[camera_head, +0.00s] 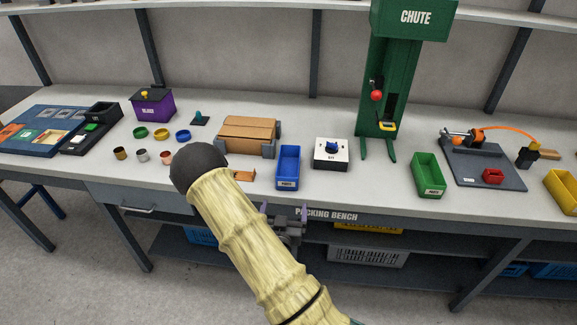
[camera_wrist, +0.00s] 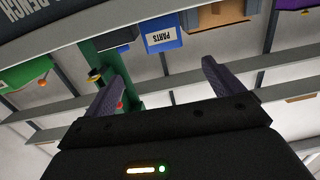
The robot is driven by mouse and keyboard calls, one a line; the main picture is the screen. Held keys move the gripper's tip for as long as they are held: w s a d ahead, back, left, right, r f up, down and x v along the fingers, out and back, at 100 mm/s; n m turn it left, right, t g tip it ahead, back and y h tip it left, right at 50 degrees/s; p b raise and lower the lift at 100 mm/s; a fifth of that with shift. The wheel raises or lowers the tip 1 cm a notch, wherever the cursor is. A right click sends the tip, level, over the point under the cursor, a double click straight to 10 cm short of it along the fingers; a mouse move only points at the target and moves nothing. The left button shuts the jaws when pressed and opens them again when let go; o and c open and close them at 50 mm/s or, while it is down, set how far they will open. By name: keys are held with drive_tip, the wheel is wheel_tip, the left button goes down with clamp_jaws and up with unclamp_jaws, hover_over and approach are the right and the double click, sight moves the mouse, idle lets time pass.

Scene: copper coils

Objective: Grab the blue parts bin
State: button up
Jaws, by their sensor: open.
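The blue parts bin (camera_head: 288,168) stands upright on the bench near its front edge, between a cardboard box and a white box with a blue knob. Its label faces the front. In the wrist view the parts bin (camera_wrist: 163,38) shows upside down at the top, beyond my fingertips. My gripper (camera_head: 285,212) is in front of the bench edge, below the bin in the picture and apart from it. In the wrist view its two dark fingers (camera_wrist: 162,82) are spread wide with nothing between them. My arm partly hides the gripper in the head view.
The cardboard box (camera_head: 248,134) is close on the bin's left, and the white box (camera_head: 332,153) is on its right. A green bin (camera_head: 428,176) and the tall green chute (camera_head: 387,100) stand farther right. The bench front edge (camera_head: 375,206) lies between gripper and bin.

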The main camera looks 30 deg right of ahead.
drive_tip(key=shift+a+r+t, duration=0.15)
drive_tip(key=shift+r+t, duration=0.15)
drive_tip(key=shift+w+f+b, duration=0.1)
drive_tip(key=shift+f+b, duration=0.05)
drive_tip(key=shift+b, duration=0.45)
drive_tip(key=b+x, duration=0.2)
drive_tip(key=x, duration=0.3)
drive_tip(key=b+x, duration=0.2)
drive_tip(key=x, duration=0.4)
drive_tip(key=shift+d+r+b, duration=0.25)
drive_tip(key=shift+b, duration=0.15)
drive_tip(key=shift+w+d+f, duration=0.1)
drive_tip(key=shift+w+d, duration=0.05)
drive_tip(key=shift+w, duration=0.2)
